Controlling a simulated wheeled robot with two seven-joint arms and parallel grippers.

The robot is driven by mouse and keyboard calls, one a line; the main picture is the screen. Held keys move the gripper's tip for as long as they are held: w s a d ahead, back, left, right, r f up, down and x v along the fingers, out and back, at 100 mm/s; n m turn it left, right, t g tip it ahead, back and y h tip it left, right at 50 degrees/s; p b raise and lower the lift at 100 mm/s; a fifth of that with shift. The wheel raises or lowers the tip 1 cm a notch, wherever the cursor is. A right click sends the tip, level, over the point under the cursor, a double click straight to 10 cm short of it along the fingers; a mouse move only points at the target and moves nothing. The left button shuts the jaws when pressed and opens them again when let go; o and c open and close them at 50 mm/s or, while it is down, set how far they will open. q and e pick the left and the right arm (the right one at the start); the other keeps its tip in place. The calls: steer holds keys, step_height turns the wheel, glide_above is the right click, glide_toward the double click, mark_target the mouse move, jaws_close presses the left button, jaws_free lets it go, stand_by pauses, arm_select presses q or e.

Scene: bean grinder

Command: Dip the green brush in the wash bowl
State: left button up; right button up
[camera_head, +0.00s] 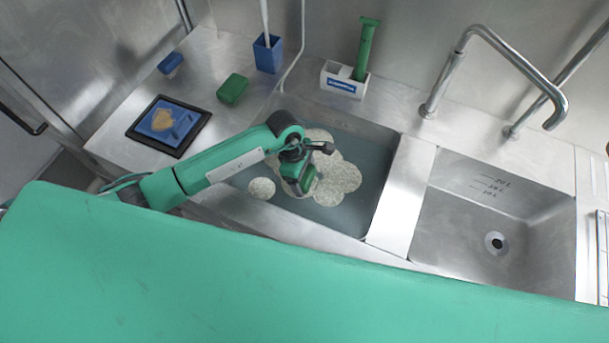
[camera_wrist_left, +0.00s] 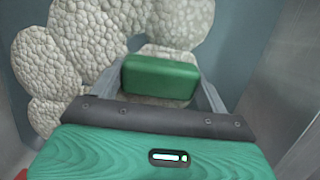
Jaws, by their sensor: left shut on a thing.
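The wash bowl (camera_head: 372,212) is the left sink basin, holding greyish water with clumps of pale, bubbly foam (camera_head: 338,178). My left arm reaches over it from the left, and my left gripper (camera_head: 303,185) points down at the foam. In the left wrist view my left gripper (camera_wrist_left: 160,88) is shut on a green block-shaped thing (camera_wrist_left: 160,76), which I take to be the green brush. Pale foam shows around and beneath it. Its underside is hidden, so I cannot tell how deep it sits.
A green block (camera_head: 232,88), a blue block (camera_head: 171,63) and a black-framed tray (camera_head: 134,131) lie on the left counter. Behind the bowl stand a blue cup (camera_head: 268,54) and a white holder (camera_head: 345,82) with a green-handled tool (camera_head: 365,47). An empty sink (camera_head: 450,220) and faucet (camera_head: 487,32) are right.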

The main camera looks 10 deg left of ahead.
arm_select(q)
steer(key=shift+r+p, duration=2.5)
steer(key=shift+r, duration=1.9)
step_height(320, 180, up, 8)
steer(key=p, duration=0.3)
steer(key=shift+p, duration=0.35)
